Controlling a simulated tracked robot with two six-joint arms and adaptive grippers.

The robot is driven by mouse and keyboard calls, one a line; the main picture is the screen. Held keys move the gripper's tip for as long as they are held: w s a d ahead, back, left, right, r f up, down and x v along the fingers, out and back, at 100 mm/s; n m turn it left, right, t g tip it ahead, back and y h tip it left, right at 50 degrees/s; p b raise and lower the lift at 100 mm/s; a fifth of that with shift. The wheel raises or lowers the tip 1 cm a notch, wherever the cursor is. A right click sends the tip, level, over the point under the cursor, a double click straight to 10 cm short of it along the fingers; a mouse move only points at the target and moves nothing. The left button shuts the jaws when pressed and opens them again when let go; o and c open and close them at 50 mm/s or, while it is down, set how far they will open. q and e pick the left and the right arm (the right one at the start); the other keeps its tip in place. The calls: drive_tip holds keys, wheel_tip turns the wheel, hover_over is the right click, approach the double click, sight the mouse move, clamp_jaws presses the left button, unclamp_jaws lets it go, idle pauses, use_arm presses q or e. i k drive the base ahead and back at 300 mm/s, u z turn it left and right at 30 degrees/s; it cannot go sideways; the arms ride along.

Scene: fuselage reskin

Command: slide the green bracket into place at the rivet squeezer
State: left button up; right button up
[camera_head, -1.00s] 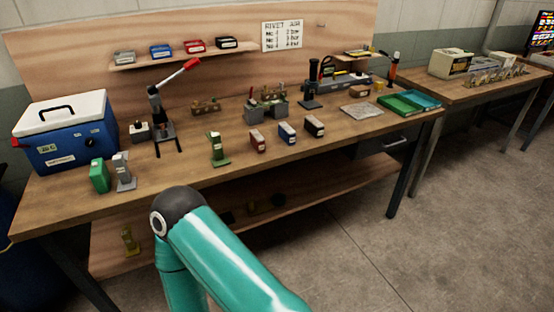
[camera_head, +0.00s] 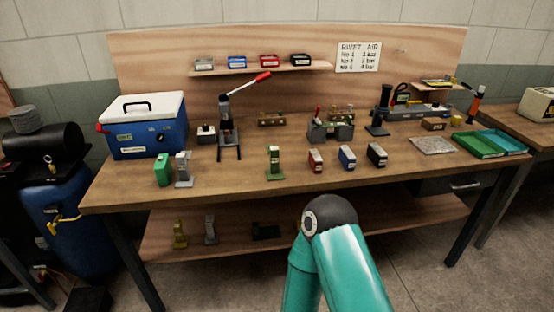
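A green bracket (camera_head: 275,163) stands upright near the front edge of the workbench, in the middle. Behind it and to the left stands a dark lever press with a long red-tipped handle (camera_head: 228,125); it looks like the rivet squeezer. The bracket and the press are apart, with bare bench top between them. A teal link of my own arm with a dark round joint rises at the bottom, in front of the bench. Neither of my grippers shows.
On the workbench (camera_head: 240,180), a green block (camera_head: 163,169) and a grey bracket (camera_head: 184,169) stand at left, before a blue cooler (camera_head: 150,135). Red (camera_head: 316,160), blue (camera_head: 347,157) and black (camera_head: 377,154) small boxes stand right of the green bracket. Green trays (camera_head: 478,145) lie at far right.

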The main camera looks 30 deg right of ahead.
sight(275, 173)
drive_tip(key=z, duration=0.2)
drive_tip(key=i, duration=1.05)
drive_tip(key=z, duration=0.15)
